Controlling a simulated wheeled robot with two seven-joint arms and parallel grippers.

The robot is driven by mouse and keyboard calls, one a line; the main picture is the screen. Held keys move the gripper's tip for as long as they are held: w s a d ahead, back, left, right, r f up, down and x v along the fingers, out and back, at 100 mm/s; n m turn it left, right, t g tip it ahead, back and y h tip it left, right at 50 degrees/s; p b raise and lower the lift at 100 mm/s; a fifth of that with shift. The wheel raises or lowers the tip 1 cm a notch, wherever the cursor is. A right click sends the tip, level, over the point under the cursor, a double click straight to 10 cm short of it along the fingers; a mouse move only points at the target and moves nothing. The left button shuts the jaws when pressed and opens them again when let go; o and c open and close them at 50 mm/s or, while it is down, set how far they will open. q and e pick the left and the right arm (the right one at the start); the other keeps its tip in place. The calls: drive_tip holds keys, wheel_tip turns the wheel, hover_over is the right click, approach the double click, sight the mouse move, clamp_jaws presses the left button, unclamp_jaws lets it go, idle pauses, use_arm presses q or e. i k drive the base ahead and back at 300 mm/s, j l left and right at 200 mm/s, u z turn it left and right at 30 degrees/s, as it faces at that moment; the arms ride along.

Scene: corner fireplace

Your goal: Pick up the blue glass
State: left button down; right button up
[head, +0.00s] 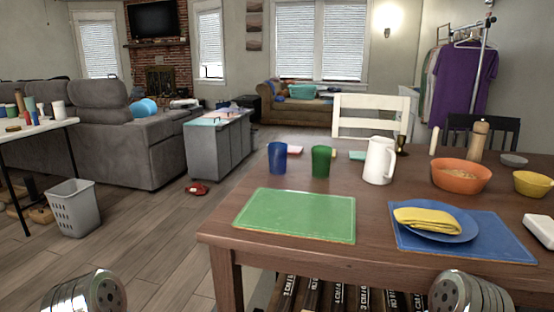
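The blue glass (277,158) stands upright on the wooden dining table (225,232), near its far left edge. It is behind the green placemat (295,215) and left of a green glass (321,161), with a gap between them. Rounded metal parts of my two arms show at the bottom left and bottom right corners. The fingers of neither gripper show, and nothing of mine touches the glass.
A white pitcher (379,160) stands right of the green glass. Farther right are an orange bowl (461,178), a yellow bowl (533,184) and a blue plate (436,229) with a yellow napkin. Open floor (150,232) lies left of the table, beside a laundry basket (72,208).

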sight(278, 151)
drive_tip(key=k+u, duration=0.1)
drive_tip(key=k, duration=0.55)
drive_tip(key=u, duration=0.5)
drive_tip(key=i+j+u, duration=0.1)
drive_tip(key=u, duration=0.85)
drive_tip(key=i+u, duration=0.1)
drive_tip(key=u, duration=0.4)
drive_tip(key=i+l, duration=0.1)
drive_tip(key=i, duration=0.65)
drive_tip(key=i+l, duration=0.1)
drive_tip(key=i, duration=0.6)
drive_tip(key=i+l+z, duration=0.1)
drive_tip(key=i+z, duration=0.9)
drive_tip(key=z, duration=0.15)
drive_tip(key=i+l+z, duration=0.15)
drive_tip(key=i+z, duration=0.35)
drive_tip(key=i, duration=0.15)
drive_tip(key=i+j+z, duration=0.1)
drive_tip(key=i+z, duration=0.4)
drive_tip(key=i, duration=0.2)
drive_tip(key=i+j+z, duration=0.1)
drive_tip(key=i, duration=0.5)
drive_tip(key=i+j, duration=0.1)
drive_tip(key=i, duration=0.55)
drive_tip(key=i+j+z, duration=0.15)
drive_tip(key=i, duration=0.45)
